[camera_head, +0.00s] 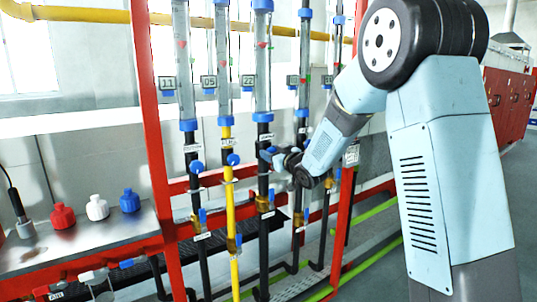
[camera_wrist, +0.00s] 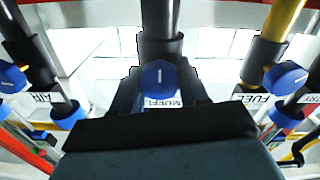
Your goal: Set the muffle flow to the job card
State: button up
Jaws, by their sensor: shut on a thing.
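My gripper (camera_head: 283,158) reaches the third pipe from the left on the rack. It is shut on the muffle knob (camera_wrist: 158,76), a blue round knob with a white line that stands close to upright in the wrist view. A partly covered label behind it starts "MUFFL" (camera_wrist: 160,103). Above, the clear flow tube (camera_head: 262,70) has a red float (camera_head: 262,44) in its upper part. A small plate beside it (camera_head: 248,81) appears to read 22. A white printed card (camera_head: 352,155) hangs near the right post; its writing is too small to read.
Neighbouring blue knobs (camera_head: 233,160) and (camera_head: 197,167) sit close on the left. The wrist view shows knobs by the AIR label (camera_wrist: 40,98) and FUEL label (camera_wrist: 256,99). Red posts (camera_head: 150,110) frame the rack. A metal bench (camera_head: 110,232) with red, white and blue bottles stands left.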

jog(key=shift+a+n, duration=0.1)
jog(key=shift+n, duration=1.8)
jog(key=o, duration=1.1)
jog(key=shift+c, duration=0.2)
jog(key=v, duration=1.4)
jog(key=shift+f, duration=0.1)
